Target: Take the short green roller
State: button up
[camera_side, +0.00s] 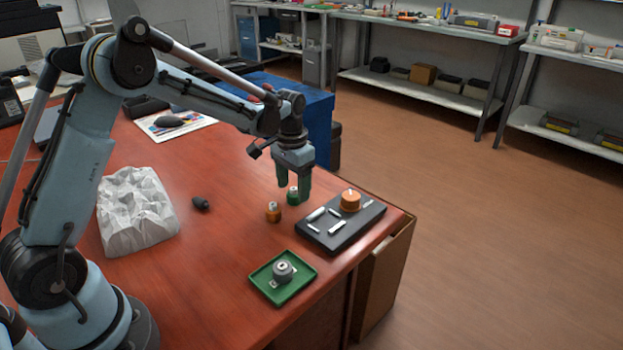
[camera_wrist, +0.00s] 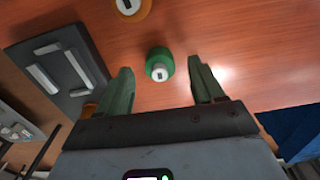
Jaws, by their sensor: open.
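The short green roller (camera_side: 293,194) stands upright on the red-brown table, with a pale top. My gripper (camera_side: 293,193) points down over it with its fingers apart. In the wrist view the green roller (camera_wrist: 159,62) shows in the gap between the two green fingertips of my gripper (camera_wrist: 160,66), with space on both sides. It touches neither finger there. In the side view the fingers partly overlap it, and the exact height of the tips above the table is hard to tell.
A short orange roller (camera_side: 272,212) stands close by, also in the wrist view (camera_wrist: 130,8). A black tray (camera_side: 330,244) with white bars and a larger orange roller (camera_side: 350,201) lies to the right. A green tray (camera_side: 262,272) holds a grey roller (camera_side: 283,271).

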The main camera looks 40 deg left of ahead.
notch_tip(320, 180, down, 2)
jog(key=c, duration=1.1)
